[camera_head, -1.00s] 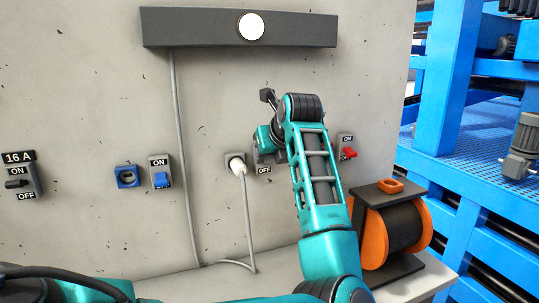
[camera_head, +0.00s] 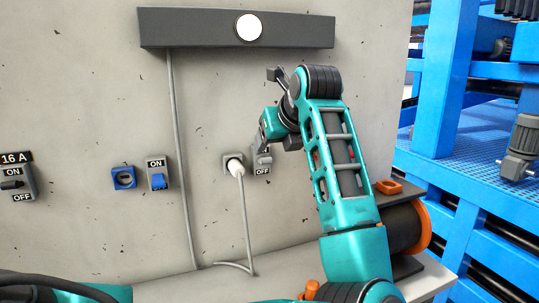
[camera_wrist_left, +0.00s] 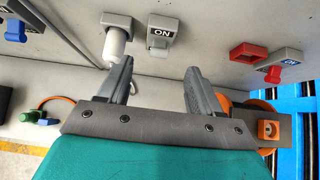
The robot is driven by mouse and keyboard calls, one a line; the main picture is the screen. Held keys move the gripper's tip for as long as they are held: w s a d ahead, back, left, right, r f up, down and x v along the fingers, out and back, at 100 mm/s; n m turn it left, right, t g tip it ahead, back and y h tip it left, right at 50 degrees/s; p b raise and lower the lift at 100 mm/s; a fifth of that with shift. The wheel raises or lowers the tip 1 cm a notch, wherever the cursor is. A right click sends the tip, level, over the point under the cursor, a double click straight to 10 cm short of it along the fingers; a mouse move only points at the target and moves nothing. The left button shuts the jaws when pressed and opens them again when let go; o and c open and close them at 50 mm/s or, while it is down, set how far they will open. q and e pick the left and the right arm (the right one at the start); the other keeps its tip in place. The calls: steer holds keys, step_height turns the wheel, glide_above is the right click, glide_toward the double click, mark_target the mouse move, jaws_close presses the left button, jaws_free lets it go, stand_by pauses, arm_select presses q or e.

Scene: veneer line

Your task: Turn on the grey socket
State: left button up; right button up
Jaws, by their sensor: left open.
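The grey socket (camera_head: 228,157) is on the wall, with a white plug (camera_head: 236,168) in it and a cable hanging down. The plug also shows in the left wrist view (camera_wrist_left: 115,48). Right beside the socket is a grey switch (camera_head: 262,161) with an OFF label at its bottom. In the left wrist view the grey switch (camera_wrist_left: 161,24) shows an ON label, with a grey lever (camera_wrist_left: 158,46) below it. My left gripper (camera_head: 264,142) is at the switch, hiding its upper part. Its open fingers (camera_wrist_left: 159,66) point at the wall on either side of the lever, empty. My right gripper is out of view.
Left on the wall are a blue socket (camera_head: 124,177), a blue switch (camera_head: 157,174) and a 16 A switch (camera_head: 16,181). A red socket (camera_wrist_left: 248,53) and red switch (camera_wrist_left: 277,66) are to the right. An orange spool (camera_head: 424,228) stands on the ledge behind my arm.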

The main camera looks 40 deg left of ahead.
arm_select(q)
steer(key=v, duration=0.6)
steer(key=shift+b, duration=0.3)
